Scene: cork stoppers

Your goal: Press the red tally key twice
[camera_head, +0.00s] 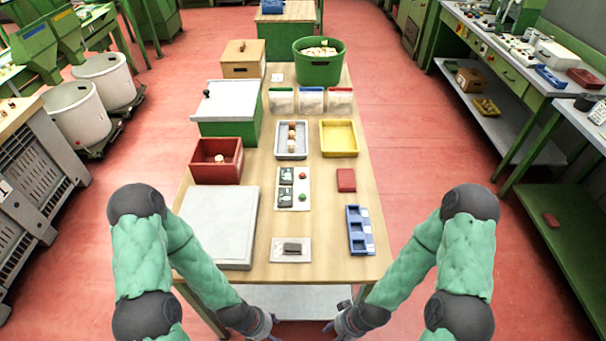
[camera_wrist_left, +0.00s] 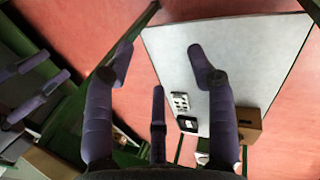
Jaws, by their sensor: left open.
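The red tally key (camera_head: 302,175) is a small round red button on a pale panel (camera_head: 293,206) in the middle of the table. A green key (camera_head: 302,197) sits nearer me on the same panel, and two dark counters stand left of the keys. My left gripper (camera_head: 270,330) hangs low at the table's front edge, well short of the panel. In the left wrist view its purple fingers (camera_wrist_left: 160,65) are spread with nothing between them. My right gripper (camera_head: 342,328) is also low at the front edge, and its fingers are too small to judge.
A grey board (camera_head: 220,226) lies left of the panel, with a red bin (camera_head: 217,165) behind it. A red block (camera_head: 346,180) and a blue compartment tray (camera_head: 360,231) are on the right. A dark pad (camera_head: 292,248) is in front. White and yellow trays (camera_head: 339,139) stand behind.

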